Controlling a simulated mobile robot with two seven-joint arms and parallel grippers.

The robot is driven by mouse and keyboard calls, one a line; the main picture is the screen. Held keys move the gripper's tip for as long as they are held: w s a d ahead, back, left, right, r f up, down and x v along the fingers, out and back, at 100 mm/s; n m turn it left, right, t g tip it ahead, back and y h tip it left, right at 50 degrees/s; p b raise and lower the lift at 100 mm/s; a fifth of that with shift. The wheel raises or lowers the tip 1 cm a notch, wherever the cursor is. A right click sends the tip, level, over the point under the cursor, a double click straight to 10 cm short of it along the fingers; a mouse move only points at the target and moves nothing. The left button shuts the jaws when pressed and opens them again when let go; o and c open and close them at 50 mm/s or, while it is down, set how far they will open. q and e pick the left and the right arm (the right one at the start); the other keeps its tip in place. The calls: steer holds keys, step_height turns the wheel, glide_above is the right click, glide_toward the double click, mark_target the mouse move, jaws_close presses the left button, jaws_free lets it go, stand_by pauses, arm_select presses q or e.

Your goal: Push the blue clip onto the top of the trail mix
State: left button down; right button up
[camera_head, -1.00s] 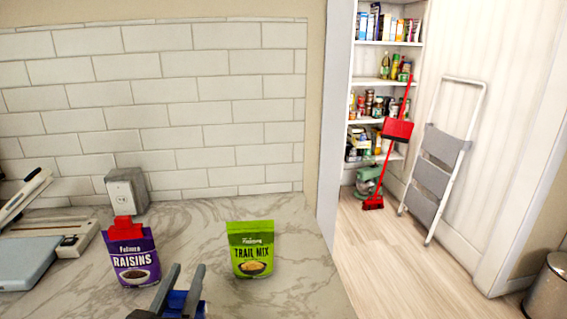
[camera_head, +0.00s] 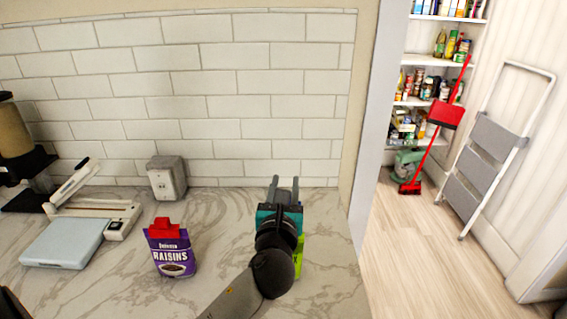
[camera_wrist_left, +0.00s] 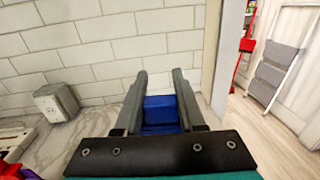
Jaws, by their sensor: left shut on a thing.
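My left gripper (camera_head: 284,188) is over the right part of the counter, its fingers pointing toward the tiled wall. In the left wrist view its fingers (camera_wrist_left: 161,80) are closed on the blue clip (camera_wrist_left: 160,108), which sits between them. The clip cannot be made out in the head view. The green trail mix bag (camera_head: 299,256) is mostly hidden by my left wrist and forearm; only a strip of its right side shows. From these views I cannot tell whether the clip touches the bag. My right gripper is not in view.
A purple raisins bag (camera_head: 171,254) with a red clip (camera_head: 164,228) on top stands to the left. The marble counter (camera_head: 225,225) is bare between raisins and arm.

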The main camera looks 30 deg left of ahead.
arm_select(q)
steer(key=shift+w+a+r+y, duration=0.15)
steer(key=shift+a+r+y, duration=0.15)
steer(key=shift+a, duration=0.2)
steer(key=shift+f+b, duration=1.5)
steer(key=shift+f, duration=1.45)
steer(key=shift+p, duration=0.95)
steer(key=shift+f+b, duration=1)
steer(key=shift+f, duration=0.6)
steer(key=shift+c, duration=2.1)
jaws_free()
steer(key=shift+r, duration=0.1)
